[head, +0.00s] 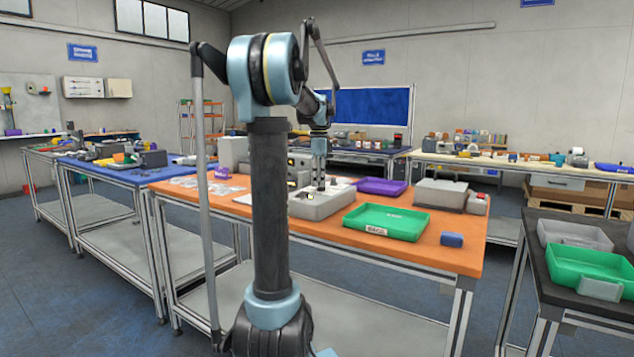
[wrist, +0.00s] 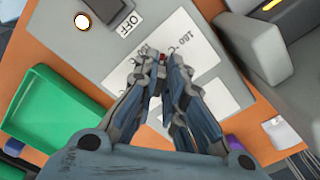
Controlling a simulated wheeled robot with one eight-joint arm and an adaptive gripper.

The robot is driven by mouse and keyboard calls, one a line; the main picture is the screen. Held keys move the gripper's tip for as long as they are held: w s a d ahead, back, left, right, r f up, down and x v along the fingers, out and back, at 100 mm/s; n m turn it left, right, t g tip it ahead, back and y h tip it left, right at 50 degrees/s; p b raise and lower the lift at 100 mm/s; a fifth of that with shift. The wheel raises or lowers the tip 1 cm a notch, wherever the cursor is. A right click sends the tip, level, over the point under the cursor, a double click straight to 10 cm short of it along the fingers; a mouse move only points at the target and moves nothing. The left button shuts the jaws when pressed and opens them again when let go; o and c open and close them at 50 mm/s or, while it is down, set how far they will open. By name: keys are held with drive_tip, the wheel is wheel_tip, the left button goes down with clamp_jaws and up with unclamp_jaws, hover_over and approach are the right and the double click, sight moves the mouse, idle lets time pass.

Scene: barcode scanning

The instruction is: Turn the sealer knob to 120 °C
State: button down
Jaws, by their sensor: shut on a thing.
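The grey sealer (head: 315,207) sits on the orange table in the head view. Its top panel (wrist: 92,42) fills much of the wrist view, with white labels reading "OFF" and "180 °C"; another label is partly covered by the fingers. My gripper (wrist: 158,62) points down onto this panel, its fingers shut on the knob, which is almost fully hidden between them. A small red mark shows at the fingertips. The knob's exact setting cannot be read. In the head view my gripper (head: 321,187) stands upright over the sealer's top.
A green tray (head: 385,222) lies right of the sealer, with a purple tray (head: 380,186) behind it. A grey box (head: 441,194) and a small blue item (head: 452,240) are farther right. A raised grey part (wrist: 265,75) stands beside my fingers in the wrist view.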

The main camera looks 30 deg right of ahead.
drive_tip(key=n, duration=0.6)
drive_tip(key=shift+s+d+n, duration=0.1)
drive_tip(key=shift+n, duration=0.2)
drive_tip(key=n, duration=0.6)
drive_tip(key=shift+s, duration=0.25)
drive_tip(key=n, duration=0.6)
drive_tip(key=shift+s+d+n, duration=0.15)
drive_tip(key=shift+d+n, duration=0.05)
drive_tip(key=shift+n, duration=0.1)
drive_tip(key=n, duration=0.5)
drive_tip(key=shift+d+n, duration=0.2)
drive_tip(key=shift+n, duration=0.2)
drive_tip(key=c, duration=1.8)
unclamp_jaws()
drive_tip(key=shift+f, duration=0.1)
drive_tip(key=shift+o, duration=0.6)
drive_tip(key=shift+r, duration=0.2)
wheel_tip(320, 180, up, 12)
drive_tip(key=shift+f, duration=0.2)
